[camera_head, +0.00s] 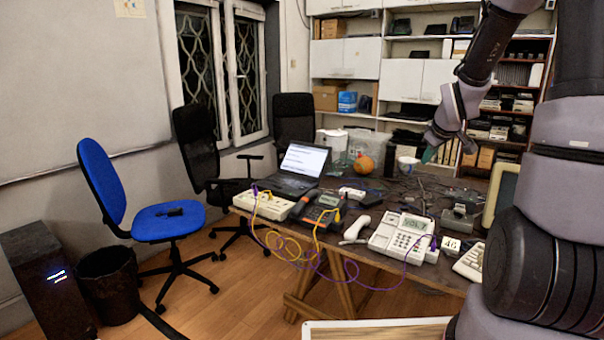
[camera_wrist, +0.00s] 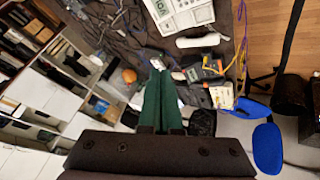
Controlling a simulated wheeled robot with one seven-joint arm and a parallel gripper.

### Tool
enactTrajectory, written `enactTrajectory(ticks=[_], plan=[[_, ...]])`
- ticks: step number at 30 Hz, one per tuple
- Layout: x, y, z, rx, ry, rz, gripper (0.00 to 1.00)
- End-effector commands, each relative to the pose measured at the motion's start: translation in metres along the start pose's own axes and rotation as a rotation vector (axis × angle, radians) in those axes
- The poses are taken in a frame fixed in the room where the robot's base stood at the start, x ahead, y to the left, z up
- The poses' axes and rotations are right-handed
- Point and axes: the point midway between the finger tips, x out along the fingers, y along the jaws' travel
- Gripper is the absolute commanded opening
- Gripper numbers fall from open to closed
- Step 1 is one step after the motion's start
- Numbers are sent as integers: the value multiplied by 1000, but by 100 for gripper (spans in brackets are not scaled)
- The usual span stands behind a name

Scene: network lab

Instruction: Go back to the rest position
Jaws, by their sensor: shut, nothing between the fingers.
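My gripper (camera_head: 430,155) is raised over the back of the desk at the right side of the head view, with its green fingertips pointing down. In the wrist view its two green fingers (camera_wrist: 160,75) lie side by side, shut with nothing between them. The arm folds up and back toward the right edge of the head view. The gripper is clear of the things on the desk.
A blue chair (camera_head: 168,220) and black bin (camera_head: 108,287) stand left. Shelves line the back.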

Motion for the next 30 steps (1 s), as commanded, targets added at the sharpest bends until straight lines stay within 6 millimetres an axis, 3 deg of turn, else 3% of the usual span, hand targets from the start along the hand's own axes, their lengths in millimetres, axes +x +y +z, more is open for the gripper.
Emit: enactTrajectory(ticks=[1,8,12,18,24,30], plan=[[-27,-5,-7,45,-2,6,0],[-130,-37,-12,318,-27,-16,0],[-190,-63,-4,500,-30,-54,0],[-262,-103,18,745,-38,-147,0],[-300,-128,38,889,-55,-225,0],[-307,-134,43,923,-65,-244,0]])
